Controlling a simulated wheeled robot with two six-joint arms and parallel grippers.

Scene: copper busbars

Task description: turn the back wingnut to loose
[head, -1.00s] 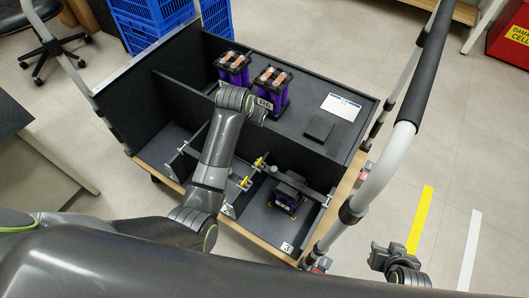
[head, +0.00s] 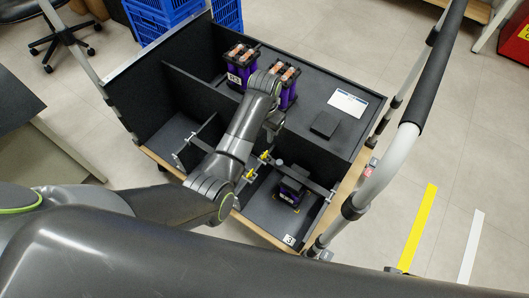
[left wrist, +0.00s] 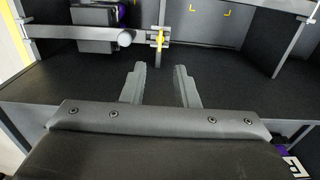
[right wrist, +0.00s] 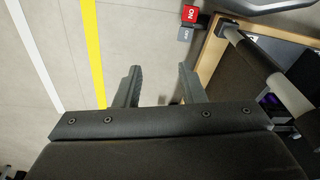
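The back wingnut (head: 265,155) is the farther of two small yellow wingnuts at the divider between the front bays of the cart. A yellow wingnut also shows upright at top centre of the left wrist view (left wrist: 159,40), beyond the fingertips. The front wingnut (head: 250,175) sits nearer. My left gripper (left wrist: 160,72) is open and empty, pointing toward the yellow wingnut with a gap between them. In the head view the left wrist hangs just behind the back wingnut and its fingertips are hard to see. My right gripper (right wrist: 158,72) is open and empty above the floor.
A dark purple module (head: 291,188) sits under a clamp bar in the right front bay. Two purple modules with copper tops, one of them here (head: 240,65), stand on the back shelf. Black partition walls (head: 200,95) and the cart's handle (head: 425,70) bound the space.

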